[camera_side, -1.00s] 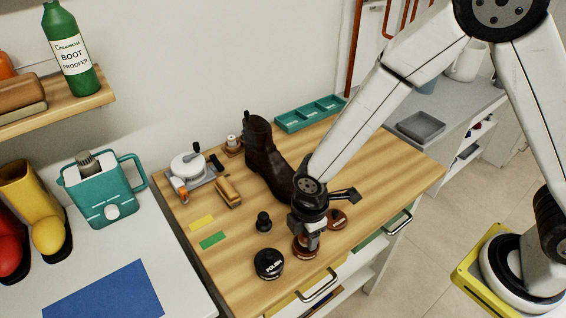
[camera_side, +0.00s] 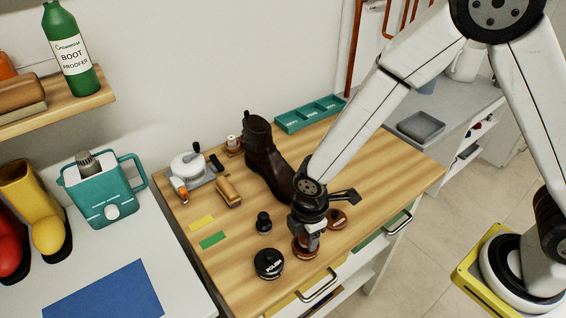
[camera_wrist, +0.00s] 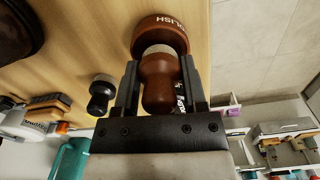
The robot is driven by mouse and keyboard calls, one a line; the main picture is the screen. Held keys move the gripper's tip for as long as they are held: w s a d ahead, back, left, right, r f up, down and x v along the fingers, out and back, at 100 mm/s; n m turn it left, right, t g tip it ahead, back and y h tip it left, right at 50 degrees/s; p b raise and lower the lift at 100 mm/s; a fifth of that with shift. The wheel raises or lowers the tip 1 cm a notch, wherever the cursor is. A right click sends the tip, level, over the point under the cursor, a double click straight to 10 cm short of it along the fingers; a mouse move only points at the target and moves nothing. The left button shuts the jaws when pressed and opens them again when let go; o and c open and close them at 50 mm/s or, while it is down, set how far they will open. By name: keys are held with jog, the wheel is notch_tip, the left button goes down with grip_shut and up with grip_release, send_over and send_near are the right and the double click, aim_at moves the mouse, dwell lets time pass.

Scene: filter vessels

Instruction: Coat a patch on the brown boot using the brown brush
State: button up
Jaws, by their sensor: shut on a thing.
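The brown boot (camera_side: 262,160) stands upright at the back of the wooden bench, left of my gripper. A dark part of it shows at the top left of the wrist view (camera_wrist: 18,30). My gripper (camera_side: 312,238) is shut on the brown brush, with its rounded brown handle (camera_wrist: 160,88) between the fingers (camera_wrist: 158,82). The brush's pale collar faces a brown polish tin (camera_wrist: 160,32). In the side view the brush is at this tin (camera_side: 304,253), near the bench's front edge.
A black polish tin (camera_side: 268,263) and a black brush (camera_side: 264,221) stand left of my gripper. A small brown round item (camera_side: 337,219) lies to its right. A wooden-backed brush (camera_side: 229,191), yellow and green strips and a teal tray (camera_side: 310,114) are farther back.

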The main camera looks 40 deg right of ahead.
jog(key=shift+f, duration=0.5)
dwell(1.6)
jog(key=shift+r, duration=0.15)
jog(key=shift+r, duration=3.45)
jog(key=shift+w+d+m, duration=0.35)
jog(key=shift+d+m, duration=0.1)
jog(key=shift+m, duration=0.05)
jog(key=w+d+r+m, duration=0.1)
jog(key=w+d+m, duration=0.2)
jog(key=d+m, duration=0.4)
jog(key=w+d+r+m, duration=0.1)
jog(key=w+d+m, duration=0.2)
jog(key=d+m, duration=0.5)
jog(key=shift+d+r, duration=0.3)
jog(key=shift+d, duration=0.65)
jog(key=shift+a, duration=0.1)
